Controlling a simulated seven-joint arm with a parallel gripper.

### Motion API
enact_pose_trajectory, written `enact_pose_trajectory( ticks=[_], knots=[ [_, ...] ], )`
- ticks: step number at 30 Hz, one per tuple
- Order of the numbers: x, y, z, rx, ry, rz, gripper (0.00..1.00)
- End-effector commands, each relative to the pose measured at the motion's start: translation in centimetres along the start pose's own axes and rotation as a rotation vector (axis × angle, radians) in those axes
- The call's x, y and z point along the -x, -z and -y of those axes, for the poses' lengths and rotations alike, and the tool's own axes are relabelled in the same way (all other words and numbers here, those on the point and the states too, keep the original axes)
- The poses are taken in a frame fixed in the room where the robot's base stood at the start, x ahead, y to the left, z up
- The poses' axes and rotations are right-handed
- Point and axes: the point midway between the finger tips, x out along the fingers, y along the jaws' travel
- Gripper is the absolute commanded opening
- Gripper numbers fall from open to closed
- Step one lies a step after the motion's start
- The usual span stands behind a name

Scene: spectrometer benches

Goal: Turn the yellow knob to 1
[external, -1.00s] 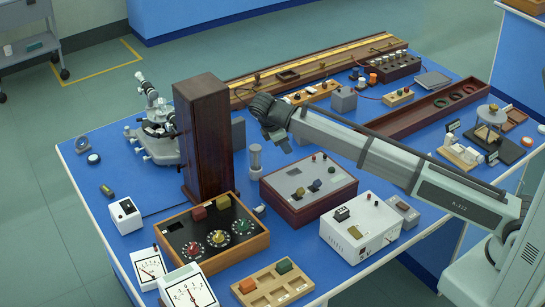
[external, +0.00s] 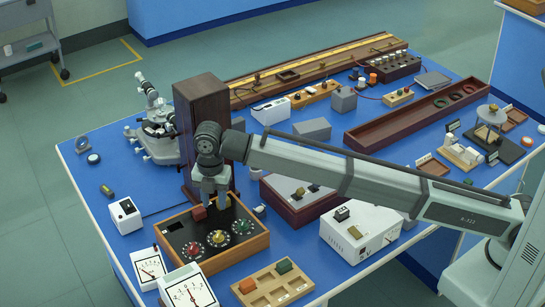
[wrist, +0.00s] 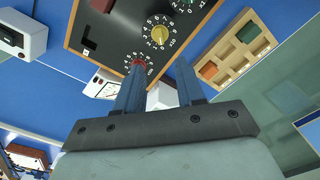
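The yellow knob (external: 218,238) is the middle of three knobs on a black panel in a wooden-framed box (external: 256,245). It also shows in the wrist view (wrist: 159,35), with a white number dial around it; I cannot read its setting surely. The red knob (external: 194,249) is on its left and the green knob (external: 242,227) on its right in the external view. My gripper (external: 209,204) points down over the back of the box, above and apart from the knobs. In the wrist view its fingers (wrist: 158,64) are apart, with nothing between them held.
A red block (external: 198,213) on the panel is close to my gripper. A tall dark wooden column (external: 200,100) stands just behind. Meters (external: 187,290) stand in front left, a block tray (external: 273,285) in front, a grey-topped box (external: 290,195) to the right.

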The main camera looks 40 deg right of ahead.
Motion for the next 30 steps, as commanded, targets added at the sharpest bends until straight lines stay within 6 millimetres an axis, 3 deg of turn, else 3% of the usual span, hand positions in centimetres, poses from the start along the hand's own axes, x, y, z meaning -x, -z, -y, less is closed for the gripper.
enact_pose_trajectory(
  ticks=[18, 30],
  knots=[
    [-10.2, -0.1, 0.1, -0.004, 0.001, 0.002, 0.38],
    [-12.4, -0.1, 0.0, -0.004, -0.001, 0.002, 0.38]
  ],
)
